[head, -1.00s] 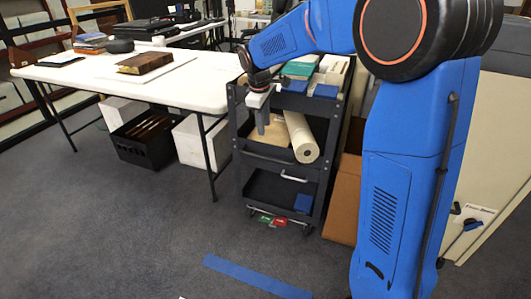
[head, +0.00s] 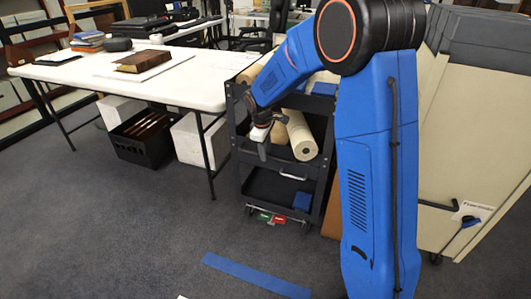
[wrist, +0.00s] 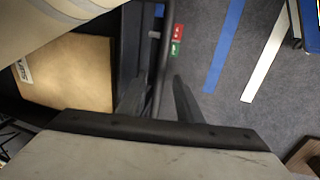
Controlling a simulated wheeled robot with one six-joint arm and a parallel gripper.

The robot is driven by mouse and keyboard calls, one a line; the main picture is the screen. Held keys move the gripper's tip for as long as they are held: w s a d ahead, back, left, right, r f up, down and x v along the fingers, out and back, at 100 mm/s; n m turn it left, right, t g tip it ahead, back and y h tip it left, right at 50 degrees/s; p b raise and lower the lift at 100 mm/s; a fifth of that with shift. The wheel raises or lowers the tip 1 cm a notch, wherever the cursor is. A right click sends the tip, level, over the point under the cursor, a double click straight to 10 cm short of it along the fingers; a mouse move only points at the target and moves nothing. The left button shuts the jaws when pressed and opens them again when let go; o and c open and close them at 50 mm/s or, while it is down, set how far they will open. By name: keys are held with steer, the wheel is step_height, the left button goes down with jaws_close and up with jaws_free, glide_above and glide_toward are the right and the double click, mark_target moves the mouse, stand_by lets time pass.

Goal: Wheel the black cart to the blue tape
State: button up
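The black cart (head: 320,196) stands beside the white table in the head view, with shelves carrying rolls and boxes. The blue tape (head: 255,276) lies on the carpet in front of it; it also shows in the wrist view (wrist: 224,45). My gripper (head: 263,153) is at the front of the cart, pointing down. In the wrist view its two fingers (wrist: 160,92) are apart, with a dark bar of the cart (wrist: 167,60) running between them. I cannot tell whether either finger touches the bar. My arm hides part of the cart's right side.
The white table (head: 75,76) is left of the cart, with a black crate (head: 160,150) and white boxes beneath. Tall cream panels (head: 470,150) stand at the right. Red and green pedals (wrist: 178,31) sit low on the cart.

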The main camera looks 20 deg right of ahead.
steer(key=shift+w+f, duration=0.1)
steer(key=shift+f, duration=0.35)
jaws_close()
steer(key=s+a, duration=1)
steer(key=s, duration=0.4)
steer(key=s+a, duration=1)
steer(key=s, duration=0.4)
steer(key=shift+s+a, duration=0.15)
steer(key=shift+a, duration=0.1)
jaws_free()
steer(key=shift+r, duration=0.15)
